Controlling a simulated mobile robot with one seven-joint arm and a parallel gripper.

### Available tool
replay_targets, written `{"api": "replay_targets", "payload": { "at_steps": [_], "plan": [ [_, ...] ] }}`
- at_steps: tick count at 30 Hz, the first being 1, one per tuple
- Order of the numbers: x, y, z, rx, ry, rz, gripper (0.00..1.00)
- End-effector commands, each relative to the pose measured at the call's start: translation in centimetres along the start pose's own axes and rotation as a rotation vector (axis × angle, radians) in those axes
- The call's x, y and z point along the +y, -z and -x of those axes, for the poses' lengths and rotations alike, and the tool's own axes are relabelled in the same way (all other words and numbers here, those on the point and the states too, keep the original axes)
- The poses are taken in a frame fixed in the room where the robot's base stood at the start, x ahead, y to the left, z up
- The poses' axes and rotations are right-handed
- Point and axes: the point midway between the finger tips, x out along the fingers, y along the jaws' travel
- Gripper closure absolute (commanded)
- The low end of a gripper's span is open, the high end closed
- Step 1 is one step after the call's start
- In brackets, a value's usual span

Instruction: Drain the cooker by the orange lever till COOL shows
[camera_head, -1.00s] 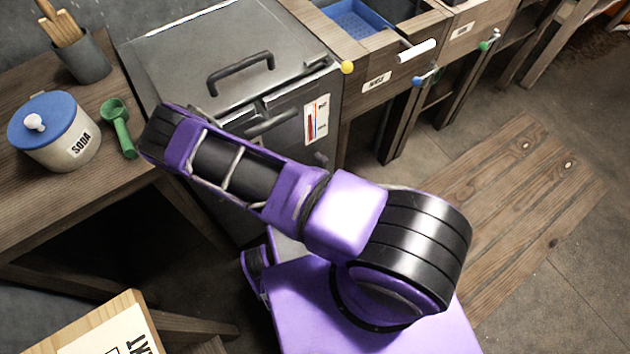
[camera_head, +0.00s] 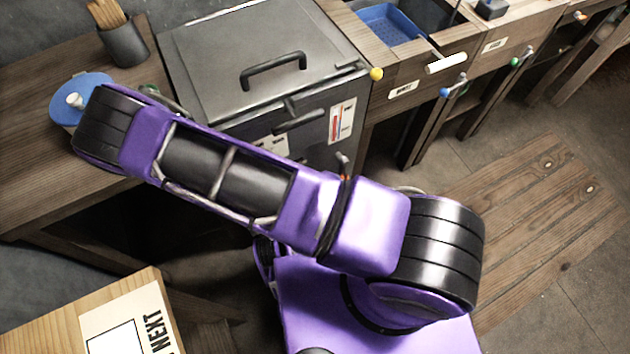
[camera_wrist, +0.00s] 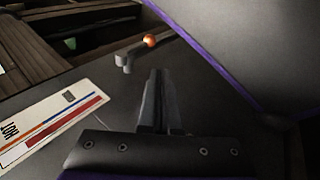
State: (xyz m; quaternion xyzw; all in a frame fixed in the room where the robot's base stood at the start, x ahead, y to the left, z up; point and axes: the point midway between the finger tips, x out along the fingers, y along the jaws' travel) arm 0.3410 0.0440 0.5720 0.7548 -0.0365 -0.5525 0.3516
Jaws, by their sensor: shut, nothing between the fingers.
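The cooker (camera_head: 215,50) is a grey metal box with a shut lid and a dark handle on top. A white gauge card (camera_head: 341,120) with a red bar is on its front. In the wrist view the card (camera_wrist: 52,122) reads HOT at its lower end, with a long red bar. The lever (camera_wrist: 126,60) has an orange ball tip and sticks out from the cooker front. My gripper (camera_wrist: 158,73) is shut and empty, its fingertips just below the lever in the picture, apart from it. In the head view my arm hides the gripper.
A blue-lidded jar (camera_head: 70,98) is partly behind my arm on the left table. A counter with a blue tray (camera_head: 385,25) and a yellow knob (camera_head: 376,74) adjoins the cooker. A wooden board (camera_head: 155,285) is at front left. Floor is open at right.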

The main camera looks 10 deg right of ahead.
Motion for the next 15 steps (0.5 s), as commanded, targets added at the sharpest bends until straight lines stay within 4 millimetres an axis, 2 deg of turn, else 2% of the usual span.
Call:
{"api": "replay_targets", "payload": {
  "at_steps": [1,6,15],
  "plan": [
    [0.0,0.1,0.9,0.003,0.0,0.002,1.0],
    [0.0,0.1,2.3,0.001,-0.001,0.0,1.0],
    [0.0,0.0,2.5,0.0,-0.001,0.0,1.0]
  ]
}}
